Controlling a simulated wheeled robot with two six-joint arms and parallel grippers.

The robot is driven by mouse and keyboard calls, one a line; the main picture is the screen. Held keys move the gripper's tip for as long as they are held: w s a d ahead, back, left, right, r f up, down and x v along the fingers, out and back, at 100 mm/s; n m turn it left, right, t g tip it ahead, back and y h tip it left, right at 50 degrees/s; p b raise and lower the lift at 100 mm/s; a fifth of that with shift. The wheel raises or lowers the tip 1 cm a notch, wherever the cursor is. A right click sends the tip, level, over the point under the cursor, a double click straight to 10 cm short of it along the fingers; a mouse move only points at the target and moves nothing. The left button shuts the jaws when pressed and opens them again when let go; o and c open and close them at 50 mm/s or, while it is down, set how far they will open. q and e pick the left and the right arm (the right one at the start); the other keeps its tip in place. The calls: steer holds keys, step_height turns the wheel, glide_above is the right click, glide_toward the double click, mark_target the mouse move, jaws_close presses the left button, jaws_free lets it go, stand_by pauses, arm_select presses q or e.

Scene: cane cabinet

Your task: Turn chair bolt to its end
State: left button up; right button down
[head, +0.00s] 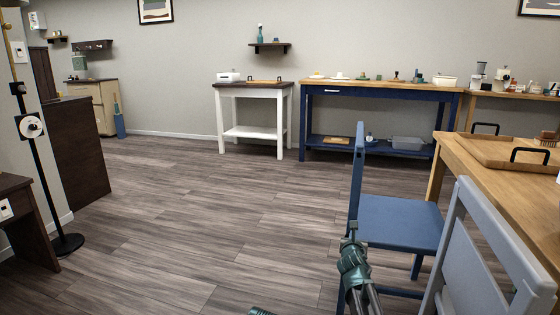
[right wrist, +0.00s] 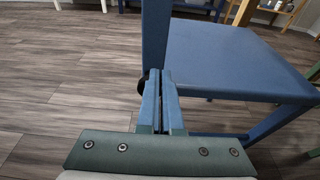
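The blue chair (head: 395,222) stands right of centre in the head view, and its seat (right wrist: 225,60) fills the upper right of the right wrist view. My right gripper (head: 353,232) is at the chair's near side, where back post and seat meet. In the right wrist view its two fingers (right wrist: 161,76) lie almost together with a narrow gap, tips at the post. A dark round part, seemingly the chair bolt (right wrist: 141,87), shows beside the left finger; the fingers hide most of it and seem closed on it. Only a teal bit of my left arm shows at the bottom edge.
A grey chair (head: 487,245) stands close on the right, by a wooden table (head: 450,160) with a tray (head: 505,152). A blue workbench (head: 385,92) and a white side table (head: 252,115) stand at the back wall. The floor left of the blue chair is clear.

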steer(key=shift+d+r, duration=0.1)
steer(key=s+a, duration=0.1)
steer(key=s, duration=0.4)
steer(key=shift+s+a+r+p, duration=0.25)
steer(key=shift+s+p, duration=0.15)
stand_by(0.4)
steer(key=shift+a, duration=0.15)
steer(key=a, duration=0.2)
steer(key=shift+a+f, duration=0.15)
steer(key=shift+a, duration=0.25)
